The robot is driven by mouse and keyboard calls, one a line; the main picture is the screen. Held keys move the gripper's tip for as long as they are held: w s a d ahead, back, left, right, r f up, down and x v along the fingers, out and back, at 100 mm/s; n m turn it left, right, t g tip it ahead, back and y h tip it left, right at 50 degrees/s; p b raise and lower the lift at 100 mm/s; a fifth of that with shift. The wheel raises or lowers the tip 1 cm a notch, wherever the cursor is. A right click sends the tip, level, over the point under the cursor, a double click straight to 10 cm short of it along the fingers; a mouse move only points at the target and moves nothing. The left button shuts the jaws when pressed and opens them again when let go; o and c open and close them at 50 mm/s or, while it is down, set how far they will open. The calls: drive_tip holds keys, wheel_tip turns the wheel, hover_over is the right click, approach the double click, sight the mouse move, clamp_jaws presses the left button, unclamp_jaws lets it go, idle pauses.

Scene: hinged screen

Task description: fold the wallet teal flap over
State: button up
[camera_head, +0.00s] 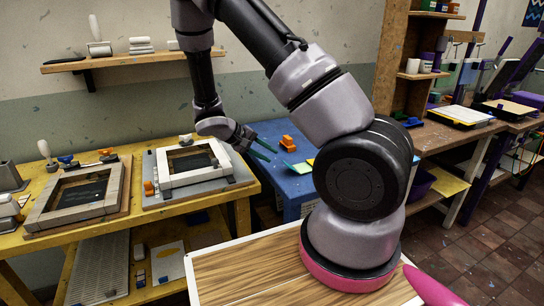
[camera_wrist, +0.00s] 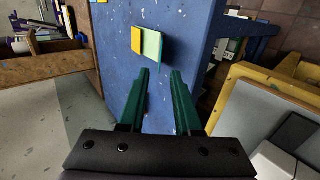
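The wallet (camera_head: 301,167) lies on the blue table and shows as a small pale green piece in the head view. In the wrist view it has a yellow panel (camera_wrist: 136,40) beside a pale green panel (camera_wrist: 152,46). The green panel seems tilted up from the table, but I cannot tell its angle. I cannot tell which panel is the teal flap. My gripper (camera_head: 274,155) has dark teal fingers, spread apart with nothing between them. In the wrist view my gripper (camera_wrist: 161,72) points at the blue table, its tips short of the wallet and apart from it.
The blue table (camera_head: 268,133) also carries orange objects (camera_head: 287,144). A yellow workbench (camera_head: 130,160) with framed screens (camera_head: 190,162) stands close on the left. A wooden bench (camera_head: 455,135) stands on the right. The blue surface around the wallet is mostly clear.

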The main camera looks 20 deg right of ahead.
sight(285, 163)
drive_tip(key=x, duration=0.6)
drive_tip(key=shift+s+d+f, duration=0.1)
drive_tip(key=shift+d, duration=0.05)
drive_tip(key=shift+d+f, duration=0.2)
drive_tip(key=shift+d, duration=0.05)
drive_tip(key=shift+c, duration=0.3)
clamp_jaws()
drive_tip(key=shift+d+r+y, duration=0.7)
drive_tip(key=shift+y, duration=0.5)
drive_tip(key=shift+d+r+y, duration=0.4)
drive_tip(key=shift+d+y, duration=0.15)
drive_tip(key=shift+y, duration=0.55)
drive_tip(key=shift+d+r+y, duration=0.2)
drive_tip(key=shift+d+y, duration=0.45)
drive_tip(key=shift+y, duration=0.45)
drive_tip(key=shift+d+r+y, duration=0.1)
drive_tip(key=shift+d+y, duration=0.7)
drive_tip(key=shift+y, duration=0.3)
drive_tip(key=shift+d+y, duration=1.05)
drive_tip(key=shift+y, duration=0.65)
drive_tip(key=y, duration=0.1)
drive_tip(key=d+y, duration=0.1)
drive_tip(key=f+y, duration=0.1)
drive_tip(key=shift+w+d+g, duration=0.25)
drive_tip(key=shift+d+g, duration=0.05)
drive_tip(key=shift+d, duration=0.05)
drive_tip(key=shift+o, duration=0.7)
unclamp_jaws()
drive_tip(key=shift+c, duration=1.2)
